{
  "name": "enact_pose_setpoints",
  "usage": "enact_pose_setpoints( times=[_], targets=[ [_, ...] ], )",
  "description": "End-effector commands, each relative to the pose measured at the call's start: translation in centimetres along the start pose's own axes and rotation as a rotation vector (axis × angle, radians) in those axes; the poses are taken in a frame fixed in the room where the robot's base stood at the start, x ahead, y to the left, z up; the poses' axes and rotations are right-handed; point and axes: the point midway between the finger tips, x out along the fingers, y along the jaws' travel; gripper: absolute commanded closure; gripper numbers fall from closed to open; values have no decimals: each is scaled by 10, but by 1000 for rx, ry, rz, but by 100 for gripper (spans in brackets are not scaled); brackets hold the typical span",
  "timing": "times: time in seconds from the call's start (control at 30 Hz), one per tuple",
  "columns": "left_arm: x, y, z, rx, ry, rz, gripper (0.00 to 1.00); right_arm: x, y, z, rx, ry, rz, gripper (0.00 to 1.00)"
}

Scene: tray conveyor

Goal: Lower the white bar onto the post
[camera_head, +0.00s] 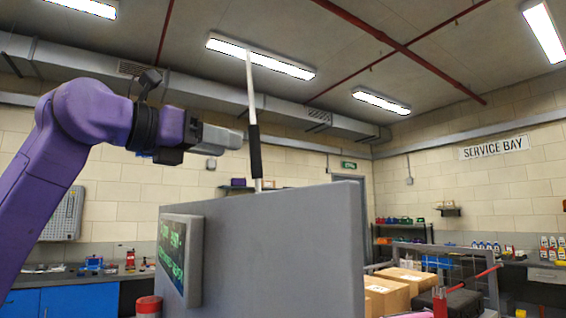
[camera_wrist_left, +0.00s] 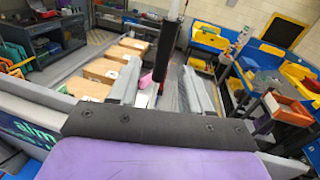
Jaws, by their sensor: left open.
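The white bar (camera_head: 251,90) stands nearly upright behind a grey panel, with a black sleeve (camera_head: 255,150) around its lower part. In the left wrist view the black sleeve (camera_wrist_left: 168,50) shows between and beyond the two grey fingers. My left gripper (camera_head: 241,139) points right at the height of the sleeve. Its jaws are open, and they also show in the left wrist view (camera_wrist_left: 160,78). In the head view the fingertips end just left of the sleeve, and I see no grip on it. The bar's lower end is hidden by the panel. I cannot tell which thing is the post.
The grey panel (camera_head: 290,250) with a green-text screen (camera_head: 172,255) stands below my left gripper. Cardboard boxes (camera_head: 388,292) lie to the right behind it. A red-topped cylinder (camera_head: 148,305) stands at the lower left. The air above the panel is clear around the bar.

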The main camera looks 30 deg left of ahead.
Motion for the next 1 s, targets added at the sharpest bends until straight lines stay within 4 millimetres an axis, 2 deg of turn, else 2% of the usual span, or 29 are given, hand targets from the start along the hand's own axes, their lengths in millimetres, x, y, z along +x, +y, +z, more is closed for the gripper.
enact_pose_setpoints(
  times=[0.07,0.17,0.4,0.53,0.7,0.9,0.93,1.0],
  targets=[
    [1,-1,2,2,-2,-1,52,-2,0,0,0,-1,1,53],
    [16,0,2,1,1,1,52,-6,1,-2,-1,-2,1,53],
    [70,3,2,0,4,7,52,-20,2,-8,-1,-2,1,53],
    [92,3,2,0,2,7,52,-25,3,-10,0,-1,1,53],
    [103,3,0,0,-1,8,52,-27,3,-11,0,-1,1,53],
    [104,3,0,0,0,7,52,-26,3,-10,0,-1,1,53],
    [104,3,0,0,0,7,55,-26,3,-10,0,-1,1,53],
    [104,3,0,0,0,7,78,-26,3,-10,0,-1,1,53]
  ],
)
